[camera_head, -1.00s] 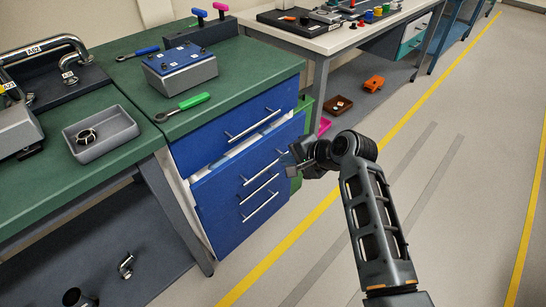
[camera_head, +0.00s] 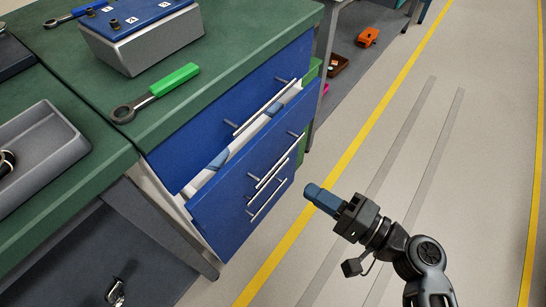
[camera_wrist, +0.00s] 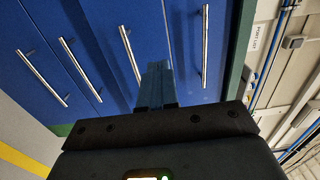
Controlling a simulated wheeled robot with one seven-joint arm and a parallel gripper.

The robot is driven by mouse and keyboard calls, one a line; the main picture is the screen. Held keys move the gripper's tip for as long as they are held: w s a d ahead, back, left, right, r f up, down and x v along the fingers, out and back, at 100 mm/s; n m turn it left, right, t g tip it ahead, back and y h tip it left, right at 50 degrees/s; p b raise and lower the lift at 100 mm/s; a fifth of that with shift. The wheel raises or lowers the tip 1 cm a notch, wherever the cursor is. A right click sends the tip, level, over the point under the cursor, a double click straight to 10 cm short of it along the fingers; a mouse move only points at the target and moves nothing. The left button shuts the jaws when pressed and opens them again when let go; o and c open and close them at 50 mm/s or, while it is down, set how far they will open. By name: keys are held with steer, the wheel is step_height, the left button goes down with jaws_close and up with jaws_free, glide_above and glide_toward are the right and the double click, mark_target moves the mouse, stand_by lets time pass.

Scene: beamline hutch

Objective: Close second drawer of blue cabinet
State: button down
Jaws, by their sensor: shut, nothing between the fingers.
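The blue cabinet (camera_head: 185,165) stands under the green bench top. Its top drawer (camera_head: 275,77) is shut. The second drawer (camera_head: 215,208) is pulled out partway, with a pale gap and some blue contents showing behind its front. Bar handles run along the fronts; the second drawer's handle shows in the wrist view (camera_wrist: 130,55). My gripper (camera_head: 313,192) is shut and empty, to the right of the drawer front and apart from it in the head view. In the wrist view my blue fingers (camera_wrist: 155,85) point at the blue fronts; contact cannot be told.
On the bench top are a green-handled wrench (camera_head: 155,93), a grey box with a blue top (camera_head: 145,40) and a grey tray (camera_head: 45,155). An orange item (camera_head: 367,37) and a brown tray (camera_head: 335,65) lie beyond the cabinet. The floor to the right is clear.

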mark_target(250, 153)
steer(key=x, duration=1.3)
steer(key=shift+w+a, duration=0.25)
steer(key=shift+a, duration=0.05)
steer(key=b+x, duration=0.1)
steer(key=x, duration=0.3)
steer(key=shift+w+a, duration=0.2)
steer(key=shift+w+a+r, duration=0.1)
steer(key=shift+a+r, duration=0.05)
steer(key=shift+r, duration=0.1)
steer(key=shift+f, duration=0.1)
